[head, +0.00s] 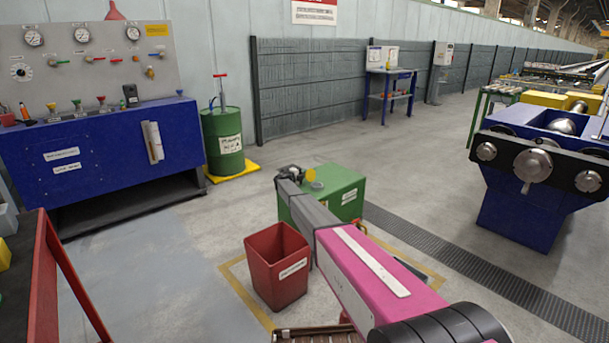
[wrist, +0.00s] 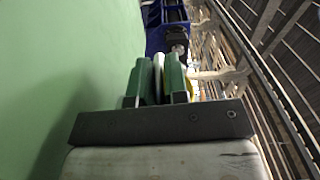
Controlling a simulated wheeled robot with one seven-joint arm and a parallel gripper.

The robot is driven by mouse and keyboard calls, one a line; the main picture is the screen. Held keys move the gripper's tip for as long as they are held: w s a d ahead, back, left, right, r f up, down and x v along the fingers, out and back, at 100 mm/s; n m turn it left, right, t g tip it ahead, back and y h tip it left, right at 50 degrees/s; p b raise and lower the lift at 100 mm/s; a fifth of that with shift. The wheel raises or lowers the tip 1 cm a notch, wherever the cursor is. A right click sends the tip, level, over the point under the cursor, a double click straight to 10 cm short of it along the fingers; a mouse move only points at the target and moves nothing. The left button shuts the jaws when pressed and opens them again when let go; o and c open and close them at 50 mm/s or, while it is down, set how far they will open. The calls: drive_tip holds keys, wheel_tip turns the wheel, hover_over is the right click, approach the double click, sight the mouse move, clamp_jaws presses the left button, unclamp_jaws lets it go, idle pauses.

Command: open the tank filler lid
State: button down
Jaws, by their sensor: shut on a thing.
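The green tank (head: 343,190) stands on the floor past the end of my pink arm. On its top are a small round grey fitting (head: 317,186) and a yellow disc-like part (head: 311,175), which looks like the filler lid; its exact tilt is too small to tell. My gripper (head: 289,174) is at the tank's top left, partly hidden by my arm. In the wrist view the green fingers of my gripper (wrist: 158,92) are shut on a thin pale piece (wrist: 158,72), seemingly part of the lid. The green tank surface (wrist: 60,70) fills the left there.
A red bin (head: 276,266) stands just left of my arm, in front of the tank. A green drum (head: 223,143) and a blue bench (head: 105,147) are at the back left. A blue roller machine (head: 535,180) stands right. Floor between tank and back wall is clear.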

drive_tip(key=shift+s+f, duration=0.2)
drive_tip(key=shift+f, duration=0.1)
drive_tip(key=c, duration=1.2)
unclamp_jaws()
drive_tip(key=shift+r, duration=0.1)
drive_tip(key=shift+w, duration=0.1)
drive_tip(key=v, duration=1.1)
